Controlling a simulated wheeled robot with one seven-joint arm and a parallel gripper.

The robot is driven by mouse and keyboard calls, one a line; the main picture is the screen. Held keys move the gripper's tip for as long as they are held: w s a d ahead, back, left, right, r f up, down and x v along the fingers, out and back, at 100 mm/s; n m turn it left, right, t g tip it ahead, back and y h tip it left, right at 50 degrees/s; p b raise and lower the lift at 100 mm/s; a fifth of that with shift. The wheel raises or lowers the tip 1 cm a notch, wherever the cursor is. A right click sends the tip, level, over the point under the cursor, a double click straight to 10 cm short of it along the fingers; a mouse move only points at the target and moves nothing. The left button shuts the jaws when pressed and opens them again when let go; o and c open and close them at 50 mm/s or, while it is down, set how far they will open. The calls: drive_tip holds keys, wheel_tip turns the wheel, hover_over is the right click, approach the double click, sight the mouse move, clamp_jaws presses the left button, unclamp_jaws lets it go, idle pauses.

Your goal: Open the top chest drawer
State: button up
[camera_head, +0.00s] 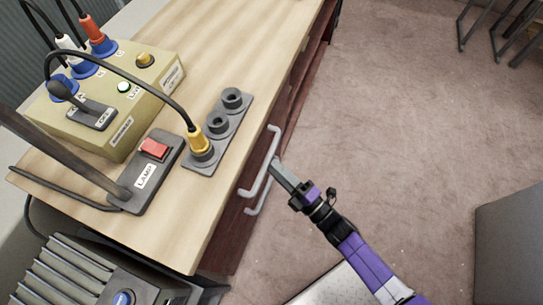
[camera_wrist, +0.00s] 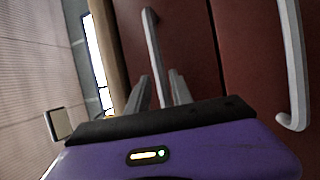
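The chest's dark red front carries two pale grey bar handles, one above the other. The top drawer's handle (camera_head: 271,155) is just below the wooden top's edge, and it also shows in the wrist view (camera_wrist: 152,38). The top drawer (camera_wrist: 183,40) looks closed. My gripper (camera_head: 277,165) is at this handle, reaching in from the right in the head view. In the wrist view my gripper (camera_wrist: 158,85) has its fingers apart, one on each side of the handle's bar. Whether they touch it I cannot tell. The lower handle (camera_wrist: 293,65) is to the right there.
The wooden top (camera_head: 200,235) holds a yellowish control box (camera_head: 120,105), a lamp base with a red switch (camera_head: 154,150) and a grey socket strip (camera_head: 218,123) with a yellow plug. Open carpet (camera_head: 390,120) lies to the right. A grey block (camera_head: 510,240) stands at the right edge.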

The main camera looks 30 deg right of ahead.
sight(267, 162)
drive_tip(key=shift+x, duration=2)
drive_tip(key=shift+a, duration=0.1)
clamp_jaws()
